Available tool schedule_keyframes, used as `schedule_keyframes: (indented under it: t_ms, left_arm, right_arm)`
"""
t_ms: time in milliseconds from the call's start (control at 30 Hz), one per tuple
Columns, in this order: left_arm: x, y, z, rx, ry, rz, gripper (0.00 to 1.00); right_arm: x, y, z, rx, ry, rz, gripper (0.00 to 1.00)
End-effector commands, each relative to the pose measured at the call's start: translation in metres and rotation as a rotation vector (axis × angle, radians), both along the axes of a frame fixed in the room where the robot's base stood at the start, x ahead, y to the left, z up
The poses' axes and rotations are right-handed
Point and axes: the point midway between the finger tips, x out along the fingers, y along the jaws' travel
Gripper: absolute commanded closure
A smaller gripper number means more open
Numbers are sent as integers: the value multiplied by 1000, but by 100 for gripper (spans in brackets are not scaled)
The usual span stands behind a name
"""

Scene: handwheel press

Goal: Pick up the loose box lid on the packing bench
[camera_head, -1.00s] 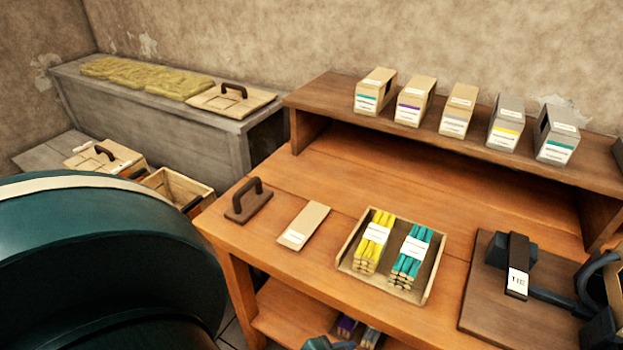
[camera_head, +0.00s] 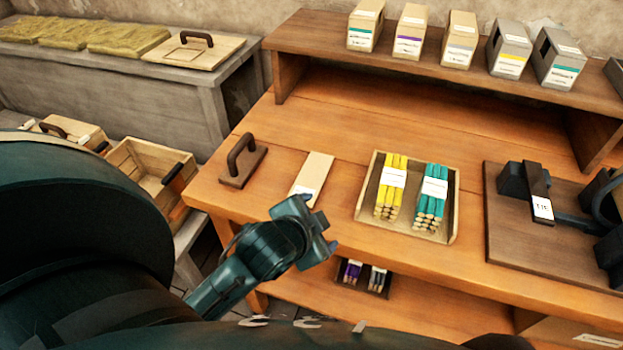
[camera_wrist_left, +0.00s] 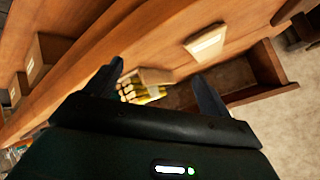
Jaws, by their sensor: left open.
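A flat pale wooden box lid (camera_head: 195,50) with a dark arched handle lies on the grey bench (camera_head: 110,99) at the back left in the head view. My left gripper (camera_head: 322,225) is open and empty, in front of the orange-brown table's front edge, well to the right of the lid and nearer to me. Its two fingers (camera_wrist_left: 160,85) stand apart in the left wrist view. I cannot make out the lid in that view. My right gripper is not in view.
Straw-coloured bundles (camera_head: 85,35) lie left of the lid. The wooden table (camera_head: 250,215) holds a dark handled block (camera_head: 243,163), a flat carton (camera_head: 313,178) and a pencil tray (camera_head: 456,205).

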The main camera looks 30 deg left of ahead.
Motion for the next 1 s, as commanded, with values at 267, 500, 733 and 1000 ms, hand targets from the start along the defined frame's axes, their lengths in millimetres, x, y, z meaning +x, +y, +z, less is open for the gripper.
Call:
schedule_keyframes:
  t_ms: [267,500,733,1000]
  left_arm:
    - [83,-26,87,434,-471,-302,18]
    - [118,-115,206,1281,-1159,-697,18]
    - [89,-195,200,-2317,1831,1060,18]
    - [109,-103,97,-1259,1053,744,18]
  right_arm:
    - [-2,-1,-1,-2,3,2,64]
    - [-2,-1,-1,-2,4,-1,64]
    - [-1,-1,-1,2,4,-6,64]
    - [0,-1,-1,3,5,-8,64]
